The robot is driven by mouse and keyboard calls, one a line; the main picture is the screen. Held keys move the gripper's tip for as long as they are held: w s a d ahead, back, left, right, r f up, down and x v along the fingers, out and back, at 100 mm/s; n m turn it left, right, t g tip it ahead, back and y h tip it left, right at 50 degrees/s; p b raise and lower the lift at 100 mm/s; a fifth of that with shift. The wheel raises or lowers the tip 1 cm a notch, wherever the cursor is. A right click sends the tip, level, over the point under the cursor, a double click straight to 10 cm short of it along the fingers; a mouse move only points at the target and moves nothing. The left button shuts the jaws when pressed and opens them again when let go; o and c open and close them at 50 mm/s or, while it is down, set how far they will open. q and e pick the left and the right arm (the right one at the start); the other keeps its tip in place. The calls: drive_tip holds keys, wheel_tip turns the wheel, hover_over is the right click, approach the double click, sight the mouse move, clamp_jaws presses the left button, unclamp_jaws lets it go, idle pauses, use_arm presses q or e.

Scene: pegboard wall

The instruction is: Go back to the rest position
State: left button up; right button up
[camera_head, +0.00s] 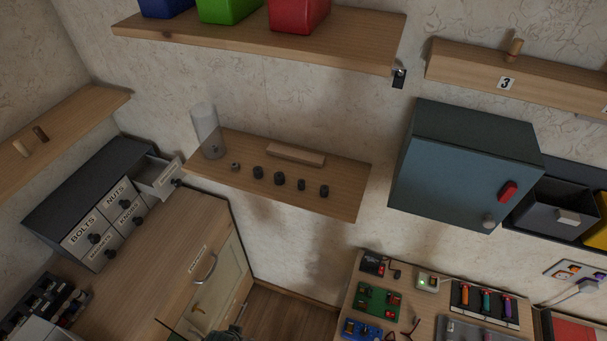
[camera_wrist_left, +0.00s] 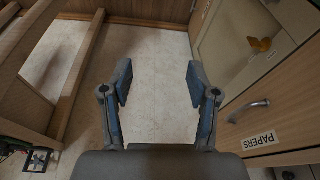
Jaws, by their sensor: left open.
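My left gripper (camera_wrist_left: 158,85) is open and empty in the left wrist view. Its two fingers stand apart over bare pale floor. My right gripper does not show in either view.
A wooden cabinet (camera_head: 150,240) stands at left with a drawer unit (camera_head: 95,205), one drawer open. A shelf (camera_head: 340,192) holds a clear cylinder and several knobs. A blue-grey wall box (camera_head: 460,165) hangs right, above a workbench (camera_head: 425,325) with gadgets. Floor between is free.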

use_arm(q)
drive_tip(key=s+f+g, duration=0.1)
drive_tip(key=s+f, duration=0.2)
drive_tip(key=f, duration=1)
drive_tip(key=s+f, duration=0.3)
drive_tip(key=f, duration=1)
drive_tip(key=s+a+f+g, duration=0.1)
drive_tip(key=s+a+f, duration=0.2)
drive_tip(key=s+f, duration=0.7)
drive_tip(key=s, duration=0.5)
drive_tip(key=shift+a+f, duration=0.15)
drive_tip(key=shift+f, duration=0.25)
drive_tip(key=shift+w, duration=0.1)
